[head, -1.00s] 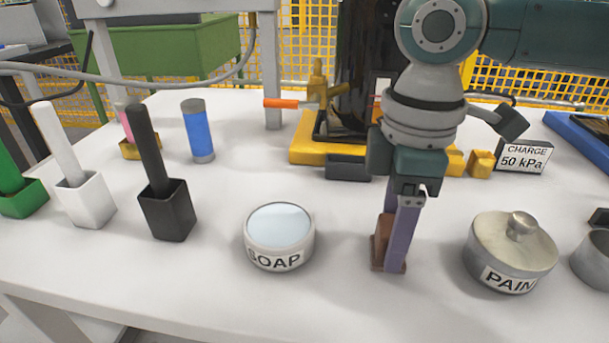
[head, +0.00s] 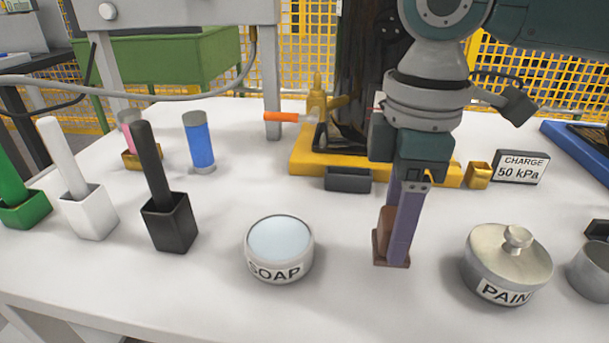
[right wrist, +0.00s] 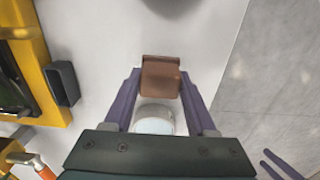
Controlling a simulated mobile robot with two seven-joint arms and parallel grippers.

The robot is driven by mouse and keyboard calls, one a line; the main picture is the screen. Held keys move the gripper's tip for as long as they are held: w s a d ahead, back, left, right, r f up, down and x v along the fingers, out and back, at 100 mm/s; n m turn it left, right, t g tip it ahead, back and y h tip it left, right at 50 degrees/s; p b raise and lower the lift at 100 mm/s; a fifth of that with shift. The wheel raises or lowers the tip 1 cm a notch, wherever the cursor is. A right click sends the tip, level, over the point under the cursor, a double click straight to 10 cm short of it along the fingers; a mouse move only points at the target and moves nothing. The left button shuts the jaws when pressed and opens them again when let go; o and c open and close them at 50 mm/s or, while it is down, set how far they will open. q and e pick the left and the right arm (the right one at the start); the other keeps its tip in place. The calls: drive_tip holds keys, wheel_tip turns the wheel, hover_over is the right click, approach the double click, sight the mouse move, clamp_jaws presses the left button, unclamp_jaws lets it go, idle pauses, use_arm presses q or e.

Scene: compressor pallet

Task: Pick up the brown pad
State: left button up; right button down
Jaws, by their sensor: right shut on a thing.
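The brown pad (right wrist: 160,78) is between the purple fingertips of my right gripper (right wrist: 160,92) in the right wrist view, and the fingers are shut on it. In the head view my right gripper (head: 398,238) points down at the front middle of the table, with the pad (head: 381,246) partly hidden behind a finger. The pad stands between the soap tub and the paint tin. I cannot tell whether its foot touches the table. Two purple fingers, apparently those of my left gripper (right wrist: 280,165), show apart and empty at the lower right of the right wrist view.
The soap tub (head: 279,250) is left of the pad and the lidded paint tin (head: 507,264) is right of it. Behind are a small dark tray (head: 348,180) and a yellow base (head: 310,164). Brushes in holders, including a black holder (head: 170,222), stand at left.

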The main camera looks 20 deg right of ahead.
drive_tip(key=s+a+r+m+p, duration=0.1)
drive_tip(key=r+m+p, duration=0.3)
drive_tip(key=r+p, duration=1.8)
drive_tip(key=s+a+r+m+p, duration=0.2)
drive_tip(key=s+r+m+p, duration=0.1)
drive_tip(key=r+p, duration=1.9)
drive_tip(key=s+a+r+m+p, duration=0.1)
drive_tip(key=s+r+m+p, duration=0.2)
drive_tip(key=r+p, duration=1.8)
wheel_tip(320, 180, up, 16)
drive_tip(key=shift+s+a+r+m+p, duration=0.2)
drive_tip(key=shift+s+m+p, duration=0.2)
drive_tip(key=shift+m, duration=0.4)
